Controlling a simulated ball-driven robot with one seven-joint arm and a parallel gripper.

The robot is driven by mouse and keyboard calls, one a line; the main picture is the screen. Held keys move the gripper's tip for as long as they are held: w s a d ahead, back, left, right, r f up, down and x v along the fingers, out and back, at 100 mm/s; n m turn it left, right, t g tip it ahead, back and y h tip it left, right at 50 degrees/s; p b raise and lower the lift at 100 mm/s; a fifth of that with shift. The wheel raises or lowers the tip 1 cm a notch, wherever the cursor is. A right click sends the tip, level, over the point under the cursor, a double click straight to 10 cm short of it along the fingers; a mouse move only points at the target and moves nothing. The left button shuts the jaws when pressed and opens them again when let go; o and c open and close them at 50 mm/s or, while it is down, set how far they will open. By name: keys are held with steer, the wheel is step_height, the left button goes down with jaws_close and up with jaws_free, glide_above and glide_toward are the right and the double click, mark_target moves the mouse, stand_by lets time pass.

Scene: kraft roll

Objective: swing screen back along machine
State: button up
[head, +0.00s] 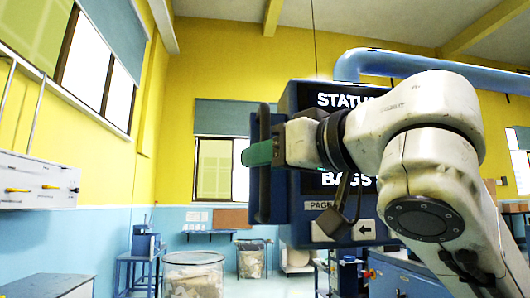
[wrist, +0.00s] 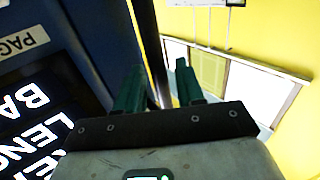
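The screen (head: 300,215) is a dark blue box with white text, reading "STATUS" and "BAGS", and a "PAGE" arrow button. A dark upright handle bar (head: 264,200) runs along its left side. My gripper (head: 257,153) is at the handle's middle height, its green fingers reaching past the bar. My arm covers much of the screen's face. In the wrist view the bar (wrist: 148,35) passes between the fingers (wrist: 160,66). The screen's face (wrist: 40,110) shows at left.
A blue pipe (head: 430,66) runs behind the screen at upper right. A white wall panel (head: 35,180) is at left. A clear bin (head: 193,275) and a blue stand (head: 145,245) are at lower left. Open space lies left of the screen.

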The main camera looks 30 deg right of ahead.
steer(key=shift+w+a, duration=0.1)
steer(key=shift+w, duration=0.2)
steer(key=shift+c, duration=0.4)
jaws_close()
